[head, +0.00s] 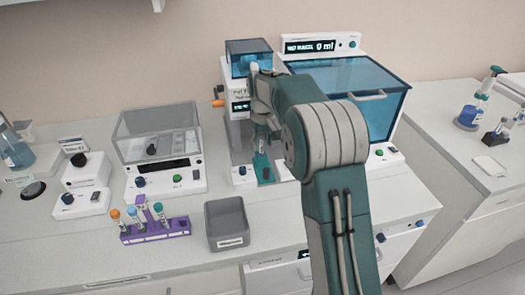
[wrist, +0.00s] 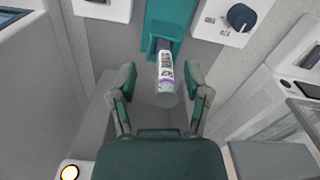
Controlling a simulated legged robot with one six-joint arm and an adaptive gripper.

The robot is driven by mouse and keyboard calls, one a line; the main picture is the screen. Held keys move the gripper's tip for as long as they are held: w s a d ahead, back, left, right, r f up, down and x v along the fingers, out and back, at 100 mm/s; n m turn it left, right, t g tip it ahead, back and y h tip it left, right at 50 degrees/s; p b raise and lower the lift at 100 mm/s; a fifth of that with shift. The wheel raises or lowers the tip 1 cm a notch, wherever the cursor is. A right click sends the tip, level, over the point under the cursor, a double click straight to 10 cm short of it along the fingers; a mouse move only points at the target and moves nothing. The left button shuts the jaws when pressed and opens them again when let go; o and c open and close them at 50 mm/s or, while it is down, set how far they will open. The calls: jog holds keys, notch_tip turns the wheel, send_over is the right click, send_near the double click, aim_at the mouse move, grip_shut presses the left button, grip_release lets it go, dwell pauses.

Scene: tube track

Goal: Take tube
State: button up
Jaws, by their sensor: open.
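My gripper (wrist: 161,84) is open, with one finger on each side of the tube and a gap on both sides. In the head view my gripper (head: 266,122) is in front of the dispensing machine, above the teal track (head: 263,168). The tube is hard to make out there, beside my arm.
A purple rack (head: 155,231) with several capped tubes stands at the front left, next to a grey bin (head: 227,224). A lidded machine (head: 160,150) is behind them. A blue-windowed machine (head: 350,92) is to the right. Knobbed panels flank the teal holder closely.

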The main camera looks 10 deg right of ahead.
jog(key=shift+a+f, duration=0.45)
jog(key=shift+f, duration=0.2)
jog(key=shift+d, duration=0.35)
grip_shut()
jog(key=shift+a, duration=0.15)
jog(key=shift+r, duration=0.5)
notch_tip(320, 180, up, 2)
jog(key=shift+r, duration=0.15)
jog(key=s+a+r, duration=0.4)
jog(key=s+r, duration=0.5)
jog(key=s, duration=0.4)
jog(key=shift+s+r, duration=0.25)
jog(key=shift+r, duration=0.15)
jog(key=shift+a, duration=0.15)
